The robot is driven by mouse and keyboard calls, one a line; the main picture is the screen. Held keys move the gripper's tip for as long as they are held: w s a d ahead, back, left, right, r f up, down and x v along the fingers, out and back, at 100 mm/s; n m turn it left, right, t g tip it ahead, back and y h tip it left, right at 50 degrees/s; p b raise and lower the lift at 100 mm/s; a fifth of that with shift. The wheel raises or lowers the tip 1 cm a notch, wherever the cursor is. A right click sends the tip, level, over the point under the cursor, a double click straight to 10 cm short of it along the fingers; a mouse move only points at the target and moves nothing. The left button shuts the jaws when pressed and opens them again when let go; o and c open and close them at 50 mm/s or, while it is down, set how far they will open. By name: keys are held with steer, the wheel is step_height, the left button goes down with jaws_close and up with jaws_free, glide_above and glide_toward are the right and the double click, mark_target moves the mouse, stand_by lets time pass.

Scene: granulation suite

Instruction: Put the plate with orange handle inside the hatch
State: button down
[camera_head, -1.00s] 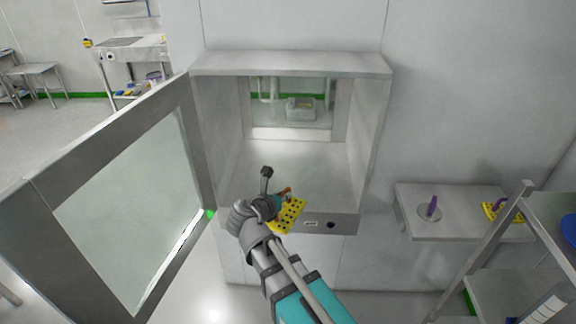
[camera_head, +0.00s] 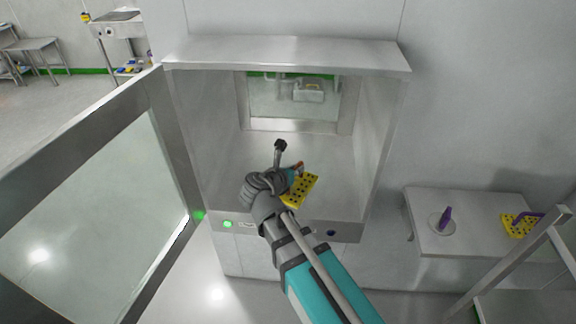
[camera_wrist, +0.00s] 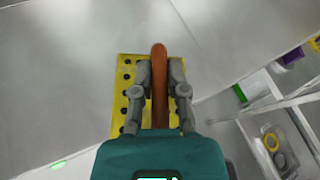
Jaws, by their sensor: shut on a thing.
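The plate with the orange handle is a yellow plate with rows of dark holes (camera_head: 301,191). It also shows in the wrist view (camera_wrist: 125,95), under its upright orange handle (camera_wrist: 159,80). My gripper (camera_head: 290,172) is shut on the orange handle, with one finger on each side of it, also in the wrist view (camera_wrist: 160,88). The hatch (camera_head: 290,42) is an open metal box in the wall. Its glazed door (camera_head: 90,215) is swung open to the left. The plate is held at the hatch's front opening, over its front edge; I cannot tell its exact height above the floor.
A side table (camera_head: 470,240) at right bears a round plate with a purple handle (camera_head: 443,220) and a yellow plate with a purple handle (camera_head: 518,226). A metal frame (camera_head: 520,255) stands at lower right. The hatch's inner floor (camera_head: 260,165) looks clear.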

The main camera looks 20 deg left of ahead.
steer(key=shift+w, duration=0.15)
steer(key=shift+a, duration=0.15)
stand_by(0.4)
steer(key=shift+w+a+f, duration=0.2)
steer(key=shift+w+a, duration=0.05)
steer(key=shift+w, duration=0.05)
steer(key=w+a+f+b, duration=0.5)
steer(key=w+f+b, duration=0.3)
steer(key=w, duration=0.3)
steer(key=shift+w+f+b, duration=0.15)
steer(key=shift+f+b, duration=0.15)
steer(key=shift+b, duration=0.2)
